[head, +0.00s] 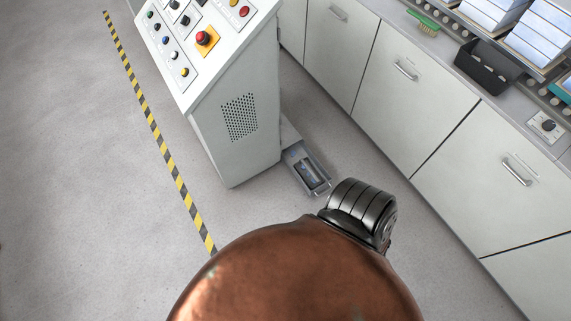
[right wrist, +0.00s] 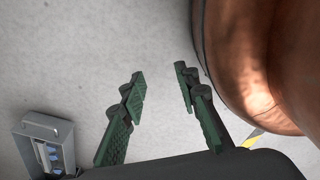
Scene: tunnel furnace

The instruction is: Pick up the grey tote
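The grey tote (head: 297,160) stands on the floor beside the right side of the control console, in the gap before the cabinets. Something dark and bluish lies inside it; I cannot tell what. The tote also shows at the lower left of the right wrist view (right wrist: 50,123), partly cut off by the picture edge. My right gripper (right wrist: 160,82) is open and empty in the right wrist view. Its fingers are apart from the tote, to the right of it. The right gripper does not show in the head view, and my left gripper is in neither view.
The white control console (head: 235,120) stands close left of the tote. A row of grey cabinets (head: 385,100) with handles runs along the right. A yellow-black floor stripe (head: 160,140) lies left of the console. The floor at the left is clear.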

